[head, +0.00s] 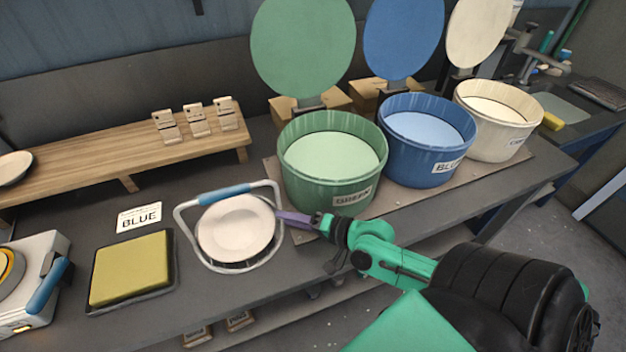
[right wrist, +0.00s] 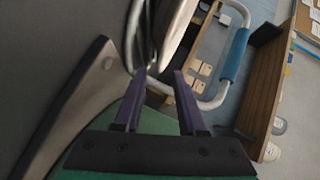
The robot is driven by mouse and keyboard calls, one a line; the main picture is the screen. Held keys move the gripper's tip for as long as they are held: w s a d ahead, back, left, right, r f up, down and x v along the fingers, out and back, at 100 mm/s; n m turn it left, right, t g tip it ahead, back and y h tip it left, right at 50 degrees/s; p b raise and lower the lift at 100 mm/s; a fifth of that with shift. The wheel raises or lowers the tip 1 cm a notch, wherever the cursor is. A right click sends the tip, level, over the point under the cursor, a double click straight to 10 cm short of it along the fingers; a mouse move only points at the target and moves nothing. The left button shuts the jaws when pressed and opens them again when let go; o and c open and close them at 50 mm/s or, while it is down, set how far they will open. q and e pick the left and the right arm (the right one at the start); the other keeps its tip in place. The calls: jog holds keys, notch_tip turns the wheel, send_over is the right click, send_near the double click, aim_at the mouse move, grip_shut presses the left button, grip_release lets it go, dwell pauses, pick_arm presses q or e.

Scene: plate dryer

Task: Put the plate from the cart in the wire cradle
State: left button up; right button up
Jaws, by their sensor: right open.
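A white plate (head: 236,228) lies in the wire cradle (head: 180,222), a light metal frame with a blue grip (head: 226,194), on the dark counter. My right gripper (head: 279,217) has purple fingers and is at the plate's right edge, beside the cradle's right side. It is open, with its two fingers apart in the right wrist view (right wrist: 166,76). The cradle (right wrist: 211,104) and a pale edge of the plate (right wrist: 181,36) show just beyond the fingertips there. I cannot tell whether a finger touches the plate. My left gripper is not in view.
Green (head: 333,170), blue (head: 428,140) and cream (head: 497,120) tubs with raised lids stand right of the cradle. A yellow pad (head: 131,268) in a dark tray and a BLUE card (head: 139,217) lie left. A wooden shelf (head: 110,150) stands behind.

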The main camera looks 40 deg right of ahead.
jog(key=v, duration=0.4)
jog(key=shift+s+d+f+b, duration=0.1)
jog(key=shift+s+d+b, duration=0.05)
jog(key=shift+s+b, duration=0.2)
jog(key=s+r+p, duration=0.1)
jog(key=p, duration=0.1)
jog(key=s+d+r+p, duration=0.1)
jog(key=p, duration=0.2)
jog(key=shift+p, duration=0.3)
jog(key=shift+s+d+f+p, duration=0.15)
jog(key=shift+s+d+p, duration=0.15)
jog(key=shift+s+p, duration=0.15)
jog(key=shift+f, duration=0.15)
